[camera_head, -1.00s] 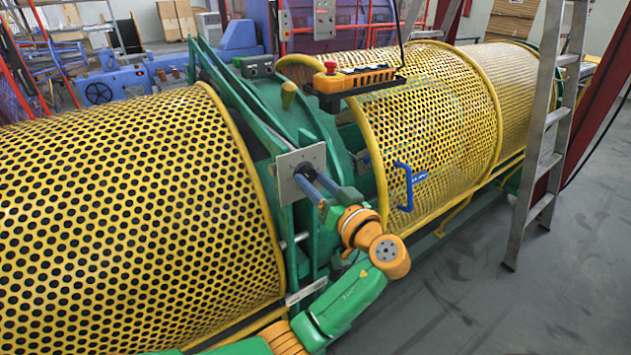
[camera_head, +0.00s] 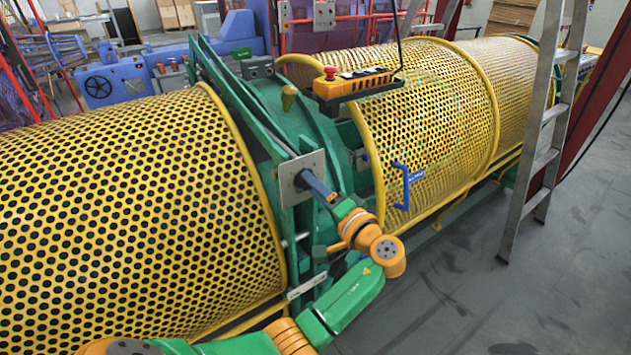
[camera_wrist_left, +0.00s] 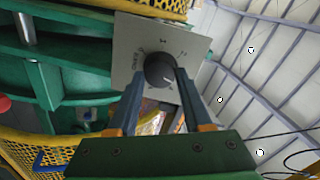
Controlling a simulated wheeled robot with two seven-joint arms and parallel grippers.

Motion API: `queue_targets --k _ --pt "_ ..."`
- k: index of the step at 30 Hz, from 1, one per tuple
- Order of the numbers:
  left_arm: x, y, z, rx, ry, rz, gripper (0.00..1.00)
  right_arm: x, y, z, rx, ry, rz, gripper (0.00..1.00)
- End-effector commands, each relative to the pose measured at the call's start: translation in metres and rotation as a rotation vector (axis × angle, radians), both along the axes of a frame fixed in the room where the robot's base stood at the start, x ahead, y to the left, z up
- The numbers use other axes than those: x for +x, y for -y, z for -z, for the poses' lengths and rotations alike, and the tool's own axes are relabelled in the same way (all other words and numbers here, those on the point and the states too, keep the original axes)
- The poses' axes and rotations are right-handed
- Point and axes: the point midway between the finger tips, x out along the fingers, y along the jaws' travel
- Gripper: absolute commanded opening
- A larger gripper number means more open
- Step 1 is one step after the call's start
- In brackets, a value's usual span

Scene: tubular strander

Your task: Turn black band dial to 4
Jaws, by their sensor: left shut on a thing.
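The black band dial (camera_wrist_left: 160,70) is a round black knob with a pale pointer line. It sits on a square grey plate (camera_wrist_left: 128,42) with small markings around the knob, too small to read surely. In the left wrist view the pointer line slants towards the lower right. My left gripper (camera_wrist_left: 163,80) is shut on the dial, one blue-grey finger on each side. In the head view the left gripper (camera_head: 306,180) reaches the plate (camera_head: 291,186) from the lower right and hides the dial. My right gripper is not in view.
Yellow perforated guards (camera_head: 120,210) flank the green frame (camera_head: 310,110). An orange control box (camera_head: 355,82) with a red button hangs above right. A blue handle (camera_head: 404,187) is on the right guard. A ladder (camera_head: 545,130) stands at the right beside open grey floor (camera_head: 500,300).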

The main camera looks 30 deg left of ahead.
Motion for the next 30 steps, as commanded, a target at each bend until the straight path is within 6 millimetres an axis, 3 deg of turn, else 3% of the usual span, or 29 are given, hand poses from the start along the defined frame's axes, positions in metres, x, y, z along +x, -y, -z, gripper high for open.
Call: queue_targets --k 15,30 --pt "0.001 0.0 -0.002 0.166 -0.404 -0.001 0.0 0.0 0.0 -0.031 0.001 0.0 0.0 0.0" --pt "0.001 0.0 -0.001 0.237 -0.57 0.0 0.0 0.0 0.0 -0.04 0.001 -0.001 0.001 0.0"
